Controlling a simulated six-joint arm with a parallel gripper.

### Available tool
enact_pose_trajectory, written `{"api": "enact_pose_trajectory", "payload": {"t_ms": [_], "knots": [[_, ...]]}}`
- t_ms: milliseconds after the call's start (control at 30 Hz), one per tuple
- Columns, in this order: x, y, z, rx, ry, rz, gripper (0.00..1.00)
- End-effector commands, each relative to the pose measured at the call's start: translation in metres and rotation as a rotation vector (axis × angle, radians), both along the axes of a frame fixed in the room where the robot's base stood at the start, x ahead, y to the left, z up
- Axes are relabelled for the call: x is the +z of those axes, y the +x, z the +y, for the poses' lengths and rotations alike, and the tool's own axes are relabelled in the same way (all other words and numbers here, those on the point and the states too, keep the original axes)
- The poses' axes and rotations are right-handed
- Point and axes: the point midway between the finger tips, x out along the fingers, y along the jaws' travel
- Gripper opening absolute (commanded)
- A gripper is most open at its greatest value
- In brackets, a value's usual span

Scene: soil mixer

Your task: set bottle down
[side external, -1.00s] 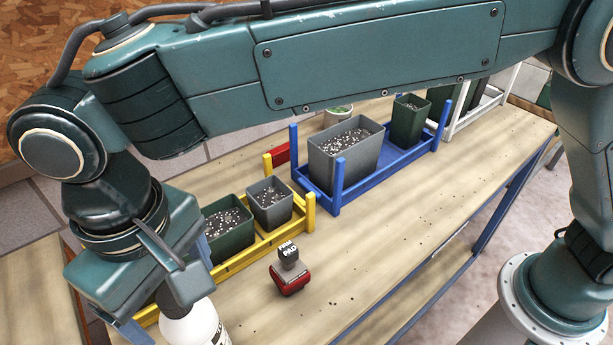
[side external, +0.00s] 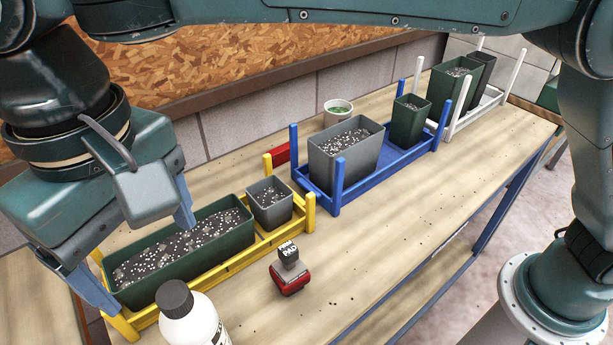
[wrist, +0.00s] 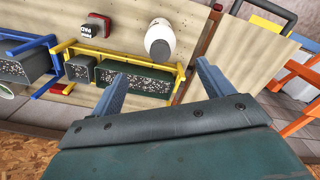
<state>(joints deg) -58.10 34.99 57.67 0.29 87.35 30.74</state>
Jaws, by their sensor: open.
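A white bottle with a dark cap (side external: 192,318) stands upright on the wooden bench at the bottom of the side view, in front of the yellow rack. Its lower part is cut off by the picture edge. In the wrist view the bottle (wrist: 160,38) shows beyond the fingertips, near the top. My gripper (side external: 145,262) is open and empty, raised above the yellow rack and apart from the bottle. Its two spread fingers also show in the wrist view (wrist: 158,78).
A yellow rack (side external: 232,263) holds a long green planter (side external: 180,245) and a small grey pot (side external: 270,200). A red stamp pad (side external: 290,272) lies right of the bottle. A blue rack (side external: 365,187) and a white rack (side external: 470,118) stand farther back. The bench's right front is clear.

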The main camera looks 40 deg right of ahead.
Motion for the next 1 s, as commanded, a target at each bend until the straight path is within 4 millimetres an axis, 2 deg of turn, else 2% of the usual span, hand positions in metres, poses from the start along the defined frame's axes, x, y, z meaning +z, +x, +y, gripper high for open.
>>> {"api": "enact_pose_trajectory", "payload": {"t_ms": [300, 467, 567, 667, 833, 1000], "knots": [[0.001, 0.001, -0.002, -0.002, 0.001, 0.0, 0.8], [0.008, 0.009, -0.015, -0.014, 0.012, -0.007, 0.8], [0.017, 0.018, -0.034, -0.033, 0.025, -0.018, 0.8], [0.028, 0.029, -0.062, -0.055, 0.043, -0.032, 0.8], [0.048, 0.044, -0.122, -0.104, 0.078, -0.068, 0.8], [0.062, 0.048, -0.184, -0.153, 0.108, -0.112, 0.8]]}}
